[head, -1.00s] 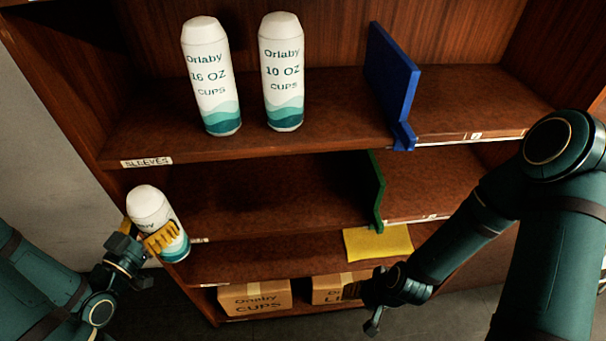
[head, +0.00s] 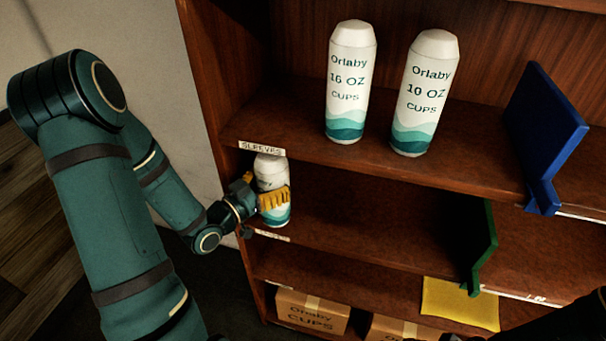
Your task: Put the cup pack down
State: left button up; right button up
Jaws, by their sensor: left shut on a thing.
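The held cup pack (head: 271,181) is a white sleeve with a teal wave at its base. It is upright at the left end of the middle shelf (head: 370,215), below the "SLEEVES" label. My left gripper (head: 273,199) is shut on it, with yellow fingers across its front. I cannot tell whether its base touches the shelf. A 16 OZ cup pack (head: 350,85) and a 10 OZ cup pack (head: 423,95) stand on the shelf above. My right gripper is not in view; only a dark part of an arm shows at the lower right.
A blue divider (head: 548,130) stands on the upper shelf and a green divider (head: 484,250) on the middle shelf. A yellow cloth (head: 460,303) hangs over the lower shelf's edge. Cardboard boxes (head: 312,312) sit at the bottom. The middle shelf is clear between pack and green divider.

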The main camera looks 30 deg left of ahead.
pick_arm(q)
jog(key=w+d+f, duration=0.2)
jog(key=w+f, duration=0.1)
jog(key=w, duration=0.7)
jog(key=shift+f+b, duration=0.25)
jog(key=shift+b, duration=0.05)
jog(key=shift+w+d, duration=0.1)
jog(key=shift+d, duration=0.05)
jog(key=shift+f, duration=0.1)
jog(key=o, duration=1.2)
jog(key=v, duration=1.2)
